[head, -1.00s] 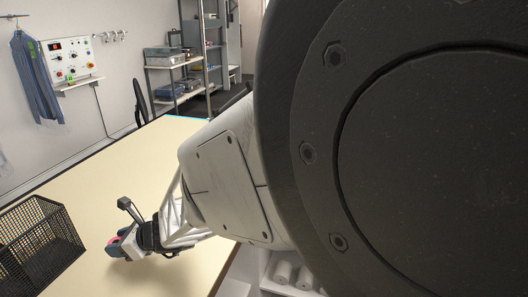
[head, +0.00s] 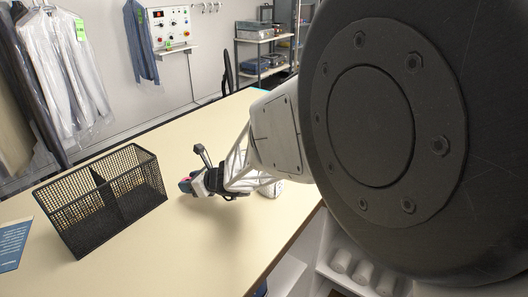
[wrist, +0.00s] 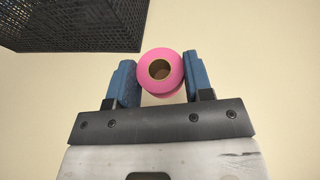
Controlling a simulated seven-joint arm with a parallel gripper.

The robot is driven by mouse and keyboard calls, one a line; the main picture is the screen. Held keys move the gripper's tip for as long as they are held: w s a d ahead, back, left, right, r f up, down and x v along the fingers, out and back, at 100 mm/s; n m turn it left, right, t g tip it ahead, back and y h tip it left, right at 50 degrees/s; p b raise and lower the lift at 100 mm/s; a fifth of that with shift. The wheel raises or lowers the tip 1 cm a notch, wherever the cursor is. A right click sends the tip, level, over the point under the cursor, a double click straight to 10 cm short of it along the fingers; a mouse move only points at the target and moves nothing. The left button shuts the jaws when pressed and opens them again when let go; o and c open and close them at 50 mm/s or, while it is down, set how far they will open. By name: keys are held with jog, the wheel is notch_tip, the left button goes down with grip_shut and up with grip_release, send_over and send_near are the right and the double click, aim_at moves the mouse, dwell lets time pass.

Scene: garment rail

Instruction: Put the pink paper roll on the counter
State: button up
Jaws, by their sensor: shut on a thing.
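The pink paper roll (wrist: 161,72) is between the two blue fingers of my gripper (wrist: 160,82) in the wrist view, its hollow end facing the camera. My gripper is shut on it.
A black wire basket (head: 150,185) with a divider stands left of my gripper. A blue printed card (head: 12,245) lies at the counter's left. A small white object (head: 271,190) shows behind my arm. Several white rolls (head: 361,274) sit on a shelf below. The counter's front middle is clear.

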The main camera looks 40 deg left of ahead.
jog(key=shift+w+a+f, duration=0.1)
jog(key=shift+w+a, duration=0.35)
jog(key=shift+a, duration=0.4)
jog(key=shift+w+a+f, duration=0.1)
jog(key=shift+w+a, duration=0.3)
jog(key=shift+a, duration=0.5)
jog(key=shift+w+a+f, duration=0.1)
jog(key=shift+w+a, duration=0.35)
jog(key=shift+a, duration=0.4)
jog(key=shift+w+a, duration=0.1)
jog(key=shift+a, duration=0.15)
jog(key=shift+w+a+f, duration=0.1)
jog(key=shift+a+f, duration=0.05)
jog(key=shift+f, duration=1.6)
jog(key=shift+f, duration=0.15)
jog(key=o, duration=0.9)
